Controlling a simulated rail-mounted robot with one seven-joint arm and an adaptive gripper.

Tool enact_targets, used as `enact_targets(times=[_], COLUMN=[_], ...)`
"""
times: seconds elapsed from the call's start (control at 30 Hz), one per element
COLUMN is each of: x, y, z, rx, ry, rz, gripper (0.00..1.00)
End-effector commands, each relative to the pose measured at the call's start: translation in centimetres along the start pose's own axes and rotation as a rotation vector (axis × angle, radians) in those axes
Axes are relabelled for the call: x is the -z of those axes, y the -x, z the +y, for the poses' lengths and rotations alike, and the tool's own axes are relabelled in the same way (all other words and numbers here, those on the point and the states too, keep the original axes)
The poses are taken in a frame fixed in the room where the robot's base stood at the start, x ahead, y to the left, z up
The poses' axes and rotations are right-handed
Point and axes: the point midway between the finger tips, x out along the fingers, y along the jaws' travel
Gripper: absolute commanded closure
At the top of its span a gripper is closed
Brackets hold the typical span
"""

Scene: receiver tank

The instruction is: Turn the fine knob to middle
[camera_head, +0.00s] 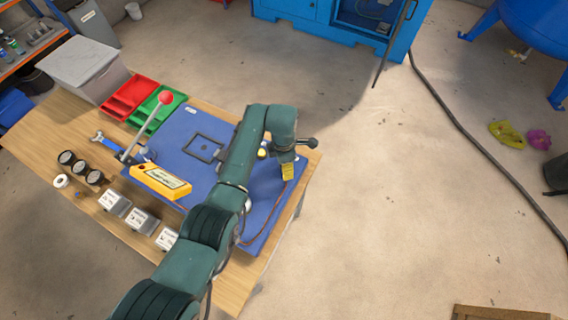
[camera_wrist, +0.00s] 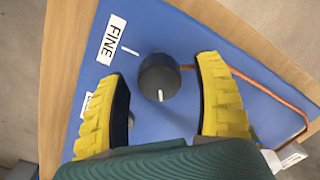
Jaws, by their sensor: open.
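The fine knob (camera_wrist: 160,76) is a dark grey round knob on a blue panel (camera_wrist: 185,28). A white "FINE" label (camera_wrist: 112,39) lies up and left of it in the wrist view. The knob's white pointer line faces down in that view. A white tick on the panel lies up and left of the knob, apart from the pointer. My gripper (camera_wrist: 163,70) is open, with one yellow finger on each side of the knob and gaps visible to both. In the head view, my gripper (camera_head: 287,171) is over the right part of the panel, and my arm hides the knob.
A lever with a red ball (camera_head: 165,97) rises at the panel's left, near a yellow block (camera_head: 160,182). Red (camera_head: 128,97) and green (camera_head: 157,111) trays stand behind. A copper-coloured line (camera_wrist: 262,88) runs across the panel right of the knob. Another label is partly hidden by the left finger.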

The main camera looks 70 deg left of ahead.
Motion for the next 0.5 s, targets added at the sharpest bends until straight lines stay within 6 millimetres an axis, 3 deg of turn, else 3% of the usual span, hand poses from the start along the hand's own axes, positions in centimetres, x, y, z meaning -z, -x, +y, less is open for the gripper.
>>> enact_targets(times=[0.07,0.4,0.5], x=[0.0,0.01,0.02], y=[0.03,0.03,0.01], z=[0.0,-0.01,-0.02], rx=[0.0,0.0,0.001], ry=[0.0,0.0,0.0], rz=[0.0,0.0,0.001], gripper=[0.31,0.96,0.97])
